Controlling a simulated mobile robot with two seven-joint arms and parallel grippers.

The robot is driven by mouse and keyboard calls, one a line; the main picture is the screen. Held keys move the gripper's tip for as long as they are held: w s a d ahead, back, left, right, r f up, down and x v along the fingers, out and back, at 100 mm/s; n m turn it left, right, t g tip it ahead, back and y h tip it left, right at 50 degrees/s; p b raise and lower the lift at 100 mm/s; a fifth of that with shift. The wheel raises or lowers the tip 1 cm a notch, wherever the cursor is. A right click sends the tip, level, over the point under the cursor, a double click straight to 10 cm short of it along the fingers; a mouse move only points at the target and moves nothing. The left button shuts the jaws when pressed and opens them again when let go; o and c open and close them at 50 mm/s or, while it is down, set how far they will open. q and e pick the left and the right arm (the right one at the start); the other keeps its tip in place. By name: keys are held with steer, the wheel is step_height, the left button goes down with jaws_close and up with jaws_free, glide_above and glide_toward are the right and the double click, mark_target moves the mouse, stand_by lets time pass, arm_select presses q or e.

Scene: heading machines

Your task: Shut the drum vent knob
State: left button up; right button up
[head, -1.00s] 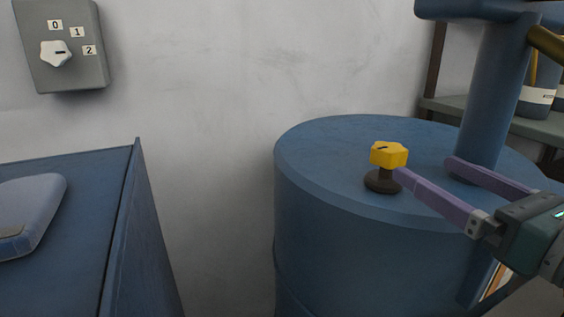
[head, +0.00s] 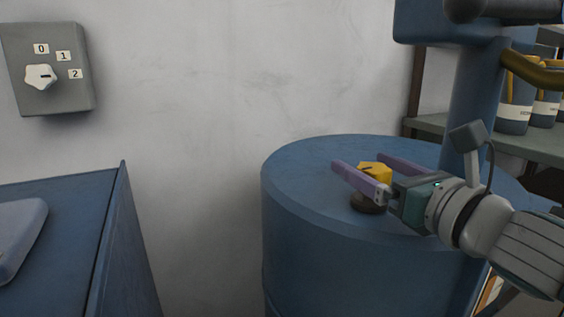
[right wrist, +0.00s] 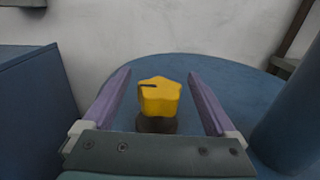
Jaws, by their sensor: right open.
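The drum vent knob (head: 375,170) is a yellow, star-shaped knob with a dark pointer mark, standing on a dark round base (head: 367,204) on top of the blue drum (head: 300,165). In the right wrist view the knob (right wrist: 160,97) sits between my fingers, with its mark toward the left. My right gripper (head: 368,166) is open, with one purple finger on each side of the knob. In the right wrist view my right gripper (right wrist: 158,85) shows gaps on both sides of the knob. Part of the knob and base is hidden behind the near finger in the head view. My left gripper is not in view.
A blue post (head: 472,110) rises from the drum beside my right arm. A grey switch box (head: 60,95) with a white knob and labels 0, 1, 2 hangs on the wall. A blue cabinet (head: 75,220) stands at left. A shelf (head: 480,142) with containers is behind.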

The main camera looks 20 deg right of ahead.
steer(key=shift+c, duration=0.3)
steer(key=c, duration=1.3)
